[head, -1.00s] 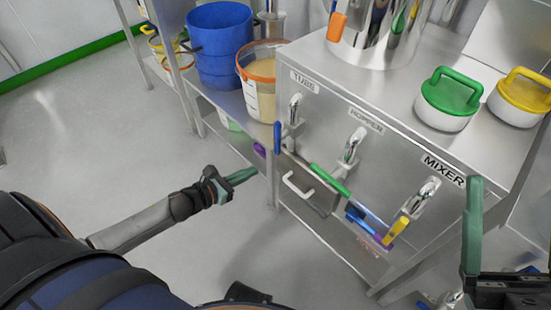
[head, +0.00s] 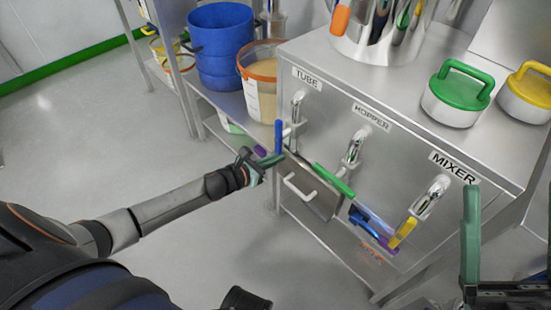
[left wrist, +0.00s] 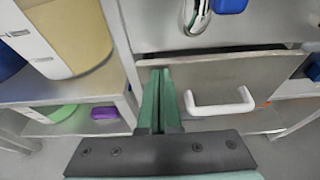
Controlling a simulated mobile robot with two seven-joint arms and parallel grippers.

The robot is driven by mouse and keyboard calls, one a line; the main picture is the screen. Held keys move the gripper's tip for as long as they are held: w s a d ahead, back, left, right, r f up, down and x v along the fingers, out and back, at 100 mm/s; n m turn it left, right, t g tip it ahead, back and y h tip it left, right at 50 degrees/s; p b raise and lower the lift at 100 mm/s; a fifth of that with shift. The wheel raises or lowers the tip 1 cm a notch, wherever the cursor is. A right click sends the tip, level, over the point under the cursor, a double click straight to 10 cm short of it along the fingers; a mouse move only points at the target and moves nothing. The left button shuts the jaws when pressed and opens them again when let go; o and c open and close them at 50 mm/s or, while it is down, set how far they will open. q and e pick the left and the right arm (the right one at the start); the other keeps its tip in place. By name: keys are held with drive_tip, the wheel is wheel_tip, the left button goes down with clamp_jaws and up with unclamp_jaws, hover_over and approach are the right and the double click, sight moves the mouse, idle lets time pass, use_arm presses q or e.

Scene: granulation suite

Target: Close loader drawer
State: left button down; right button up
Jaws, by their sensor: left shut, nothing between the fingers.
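The loader drawer (head: 312,188) is a grey metal front with a white bar handle, set low under the TUBE label on the metal bench. The white handle (head: 300,188) also shows in the left wrist view (left wrist: 220,103). The drawer front looks tilted and stands out from the bench, with a dark gap along its top. My left gripper (head: 268,160) is shut and empty, its green fingers at the drawer's upper left corner. In the left wrist view the fingertips (left wrist: 160,72) overlap the drawer front, left of the handle; contact cannot be told. My right gripper (head: 472,225) shows partly at the lower right.
Metal taps with blue, green and yellow levers (head: 337,180) hang from the bench front just above and beside the drawer. A rack with a blue bucket (head: 219,45) and an orange-rimmed tub (head: 262,85) stands left of the bench. The floor (head: 120,130) at left is clear.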

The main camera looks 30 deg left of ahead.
use_arm(q)
drive_tip(key=shift+w, duration=0.1)
drive_tip(key=shift+w+d+r+b, duration=0.15)
drive_tip(key=shift+w+d, duration=0.1)
drive_tip(key=shift+w, duration=0.4)
drive_tip(key=shift+w+d+r+b, duration=0.1)
drive_tip(key=shift+w+d+b, duration=0.1)
drive_tip(key=shift+w, duration=0.4)
use_arm(e)
drive_tip(key=shift+s+a+f, duration=0.1)
drive_tip(key=shift+f, duration=0.15)
